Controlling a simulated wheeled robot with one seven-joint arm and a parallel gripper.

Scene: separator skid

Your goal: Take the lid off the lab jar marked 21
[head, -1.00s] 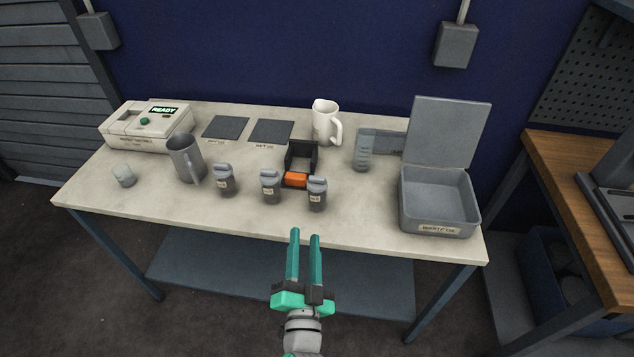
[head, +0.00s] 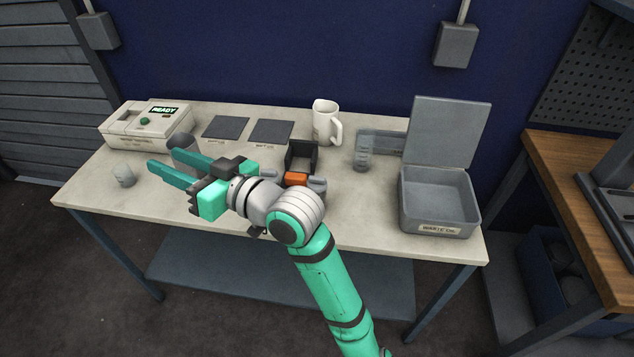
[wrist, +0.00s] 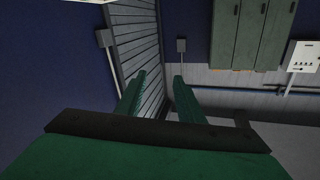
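Small lab jars with grey lids stand along the front of the bench, mostly hidden behind my arm. The right jar (head: 318,186) shows its grey lid beside my wrist. Only a bit of the middle jar's lid (head: 268,173) shows, and the left jar is hidden. No number can be read, so I cannot tell which jar is marked 21. My gripper (head: 162,159) is open and empty, raised in front of the bench's left half and pointing left. In the wrist view the two fingers (wrist: 160,78) stand apart with only walls and cabinets beyond.
A grey metal jug (head: 184,152) is partly behind my fingers. A small cup (head: 124,175), a READY device (head: 150,128), a white mug (head: 323,122), a black holder with an orange front (head: 296,179), a beaker (head: 362,156) and an open waste box (head: 438,231) stand on the bench (head: 385,215).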

